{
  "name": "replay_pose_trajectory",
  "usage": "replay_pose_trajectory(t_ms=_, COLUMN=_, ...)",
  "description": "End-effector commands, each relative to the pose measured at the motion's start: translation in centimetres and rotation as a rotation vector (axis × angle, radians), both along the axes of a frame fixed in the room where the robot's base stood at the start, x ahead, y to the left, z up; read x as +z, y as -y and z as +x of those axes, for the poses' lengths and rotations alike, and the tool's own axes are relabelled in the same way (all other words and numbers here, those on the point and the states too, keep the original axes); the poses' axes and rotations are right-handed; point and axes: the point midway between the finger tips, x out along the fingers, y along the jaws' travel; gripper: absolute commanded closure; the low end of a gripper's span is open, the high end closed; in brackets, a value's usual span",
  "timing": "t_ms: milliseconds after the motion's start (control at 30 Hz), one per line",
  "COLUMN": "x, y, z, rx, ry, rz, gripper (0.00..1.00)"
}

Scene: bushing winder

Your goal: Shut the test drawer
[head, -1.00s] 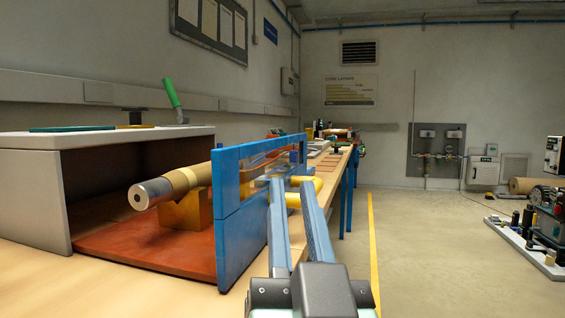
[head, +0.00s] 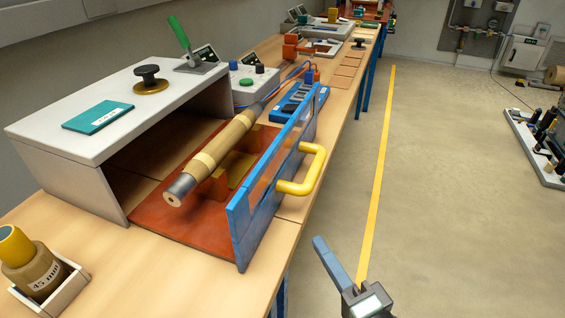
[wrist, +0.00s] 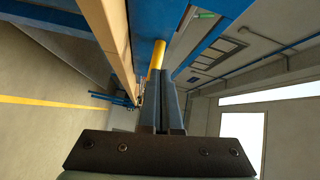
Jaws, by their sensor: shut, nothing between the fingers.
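The test drawer stands out from the grey-white housing (head: 75,165). Its red base (head: 150,222) carries a tan and silver rod (head: 212,152) on a cradle. The drawer has a blue front with a window (head: 262,205) and a yellow handle (head: 318,170) on the aisle side. My gripper (head: 318,242) is below and to the right of the handle in the head view, apart from it. Its fingers are together and empty. In the wrist view my gripper (wrist: 166,78) points toward the yellow handle (wrist: 156,56); whether they touch cannot be told there.
The wooden bench (head: 150,275) runs back along the wall. A boxed roll marked 45 mm (head: 40,275) stands at the near left. A blue tray (head: 298,102) and a control box (head: 248,85) lie behind the drawer. The floor aisle with a yellow line (head: 378,180) is clear.

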Motion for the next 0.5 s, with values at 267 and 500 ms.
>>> replay_pose_trajectory(t_ms=267, x=1.1, y=0.6, z=-1.9, rx=0.018, ry=-0.06, rz=0.155, gripper=1.0)
replay_pose_trajectory(t_ms=500, x=1.0, y=-0.7, z=0.5, rx=0.023, ry=-0.06, rz=0.159, gripper=1.0)
